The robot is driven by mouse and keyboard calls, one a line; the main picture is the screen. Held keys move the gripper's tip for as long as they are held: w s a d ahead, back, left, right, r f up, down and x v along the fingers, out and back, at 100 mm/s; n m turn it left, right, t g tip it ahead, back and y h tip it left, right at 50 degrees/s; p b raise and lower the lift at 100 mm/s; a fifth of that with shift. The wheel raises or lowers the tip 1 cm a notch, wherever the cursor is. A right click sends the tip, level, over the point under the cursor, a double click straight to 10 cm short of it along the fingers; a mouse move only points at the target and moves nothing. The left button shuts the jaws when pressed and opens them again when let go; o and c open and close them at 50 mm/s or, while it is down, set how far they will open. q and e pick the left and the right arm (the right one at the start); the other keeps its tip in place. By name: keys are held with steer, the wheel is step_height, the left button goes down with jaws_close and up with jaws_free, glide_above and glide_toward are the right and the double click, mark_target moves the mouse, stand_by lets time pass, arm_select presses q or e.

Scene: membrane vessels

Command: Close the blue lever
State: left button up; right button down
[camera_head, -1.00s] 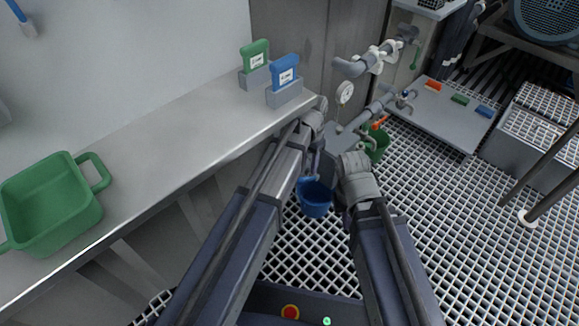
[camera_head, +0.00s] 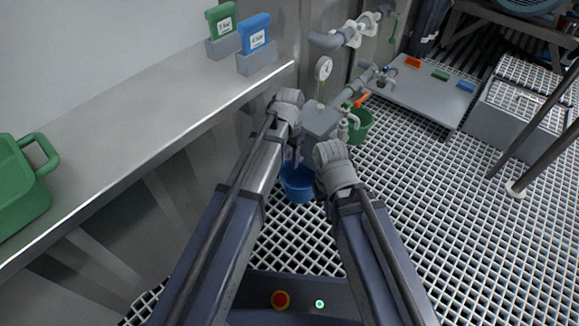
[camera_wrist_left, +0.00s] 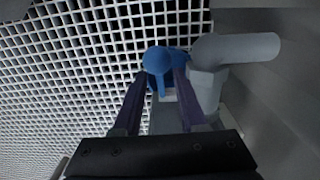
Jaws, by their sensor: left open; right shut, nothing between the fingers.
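A blue lever (camera_wrist_left: 157,61) with a rounded head shows in the left wrist view, beside a grey pipe elbow (camera_wrist_left: 232,50). My left gripper (camera_wrist_left: 162,78) is open, its two dark fingers reaching to either side of the lever's lower part. I cannot tell whether they touch it. In the head view the end of my left arm is over the blue bucket (camera_head: 299,184), and this lever is hidden there. The end of my right arm is to the right of it, with its gripper hidden behind the wrist.
A gauge (camera_head: 323,69) is behind. The counter (camera_head: 130,118) at left carries a green bin (camera_head: 20,190). Open grating lies to the right.

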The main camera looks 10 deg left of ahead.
arm_select(q)
steer(key=shift+f+b, duration=0.3)
steer(key=shift+f, duration=0.45)
steer(key=shift+r, duration=0.1)
jaws_close()
stand_by(0.8)
